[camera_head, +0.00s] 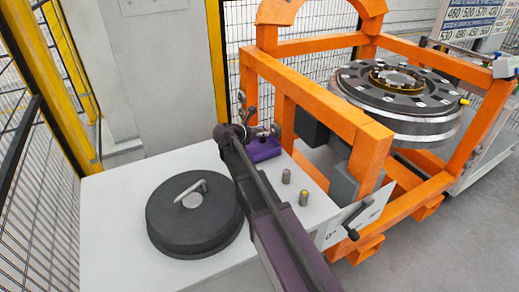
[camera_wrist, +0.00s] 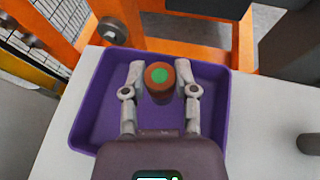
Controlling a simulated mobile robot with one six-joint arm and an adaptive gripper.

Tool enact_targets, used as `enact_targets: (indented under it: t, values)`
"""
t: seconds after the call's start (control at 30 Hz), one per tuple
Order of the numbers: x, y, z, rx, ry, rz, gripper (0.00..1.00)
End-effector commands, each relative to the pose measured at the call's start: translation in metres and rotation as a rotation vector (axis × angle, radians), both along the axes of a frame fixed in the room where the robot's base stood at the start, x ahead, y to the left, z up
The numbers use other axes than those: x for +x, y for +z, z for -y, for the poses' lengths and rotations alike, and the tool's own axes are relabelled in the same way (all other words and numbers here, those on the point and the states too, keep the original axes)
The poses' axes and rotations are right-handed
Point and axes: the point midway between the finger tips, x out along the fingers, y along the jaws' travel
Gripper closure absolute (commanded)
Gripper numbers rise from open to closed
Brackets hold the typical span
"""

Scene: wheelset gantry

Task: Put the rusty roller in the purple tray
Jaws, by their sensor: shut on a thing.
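The rusty roller (camera_wrist: 160,76) is reddish-brown with a green dot on its top end. It stands roughly upright between the two fingers of my gripper (camera_wrist: 160,70), which is shut on it. The purple tray (camera_wrist: 84,105) lies around and behind the roller in the wrist view, so the roller is over the tray's inside. Whether its lower end touches the tray floor cannot be told. In the head view the purple tray (camera_head: 264,153) sits at the table's back right edge, partly hidden by my arm.
A black round lid with a handle (camera_head: 190,217) lies left of my arm. The orange gantry frame (camera_head: 345,120) rises close behind the tray.

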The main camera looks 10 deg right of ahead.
Motion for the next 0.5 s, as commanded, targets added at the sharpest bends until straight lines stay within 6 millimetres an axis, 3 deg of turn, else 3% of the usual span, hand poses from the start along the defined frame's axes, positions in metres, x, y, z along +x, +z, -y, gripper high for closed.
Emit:
enact_targets:
  t: [0.43, 0.47, 0.5]
  values:
    - [0.0, -0.0032, -0.0005, -0.001, 0.001, 0.0, 1.0]
    - [0.0, -0.0031, -0.0006, -0.001, 0.001, 0.0, 0.56]
    - [0.0, -0.0031, -0.0006, -0.001, 0.001, 0.0, 0.45]
